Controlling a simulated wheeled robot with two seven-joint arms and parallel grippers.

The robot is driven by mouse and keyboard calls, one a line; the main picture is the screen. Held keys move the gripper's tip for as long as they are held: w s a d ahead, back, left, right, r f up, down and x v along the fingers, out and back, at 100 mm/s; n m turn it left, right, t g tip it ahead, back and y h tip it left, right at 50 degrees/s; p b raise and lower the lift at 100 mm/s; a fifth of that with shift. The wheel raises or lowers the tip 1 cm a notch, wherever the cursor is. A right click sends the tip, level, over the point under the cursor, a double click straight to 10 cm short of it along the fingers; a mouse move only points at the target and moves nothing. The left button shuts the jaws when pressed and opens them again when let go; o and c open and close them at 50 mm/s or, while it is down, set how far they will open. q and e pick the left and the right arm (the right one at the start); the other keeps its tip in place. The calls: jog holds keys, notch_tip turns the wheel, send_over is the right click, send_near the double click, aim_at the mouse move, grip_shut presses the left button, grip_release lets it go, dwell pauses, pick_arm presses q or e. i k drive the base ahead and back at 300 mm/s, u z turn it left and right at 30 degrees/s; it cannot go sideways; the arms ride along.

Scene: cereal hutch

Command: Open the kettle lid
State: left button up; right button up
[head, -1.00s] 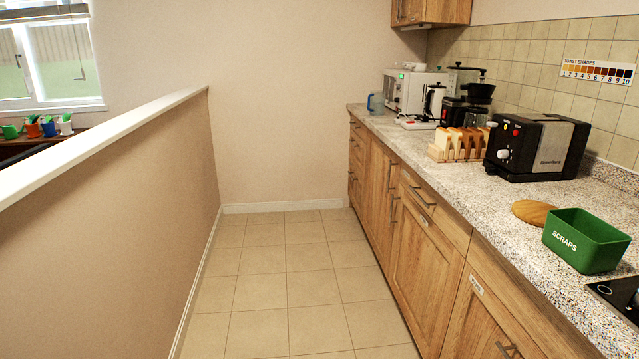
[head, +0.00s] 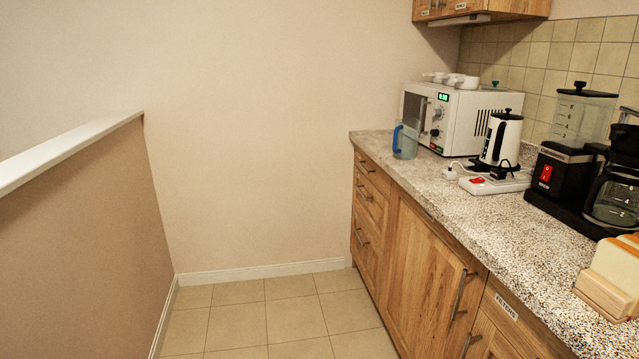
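The kettle (head: 499,139) is white with a black handle, and stands on the counter in front of the tiled wall. Its black lid (head: 507,115) with a small knob sits on top and looks closed. The kettle is to the right of the white microwave and behind a white power strip. Neither of my grippers shows in the head view.
A speckled counter (head: 454,190) runs along the right. Floor (head: 265,315) on the left is clear.

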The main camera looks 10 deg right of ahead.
aim_at(506, 117)
jog(key=i, duration=3.3)
jog(key=z, duration=0.9)
